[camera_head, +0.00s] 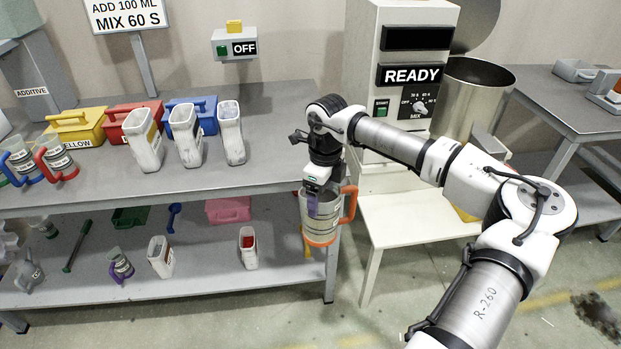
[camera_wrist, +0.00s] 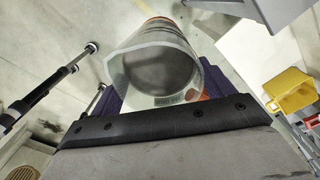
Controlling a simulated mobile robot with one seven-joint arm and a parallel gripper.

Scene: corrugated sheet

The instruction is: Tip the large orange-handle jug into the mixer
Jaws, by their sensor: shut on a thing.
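The large jug (camera_head: 320,218) is a grey, see-through cylinder with an orange handle and orange base ring. My gripper (camera_head: 322,190) is shut on its wall or rim, and the jug hangs upright in front of the shelf's right end. In the wrist view the jug (camera_wrist: 160,75) is seen between the purple finger pads, its inside looking grey; I cannot tell how full it is. The mixer (camera_head: 400,75) stands to the right, a white cabinet with a "READY" display and a dial. Its steel drum (camera_head: 470,95) is open at the top, behind my arm.
The left bench (camera_head: 250,165) holds white containers, coloured boxes and small jugs with blue and red handles. Its lower shelf (camera_head: 200,280) holds more containers. A white stand (camera_head: 420,215) is under the mixer. Another bench (camera_head: 560,100) stands at right.

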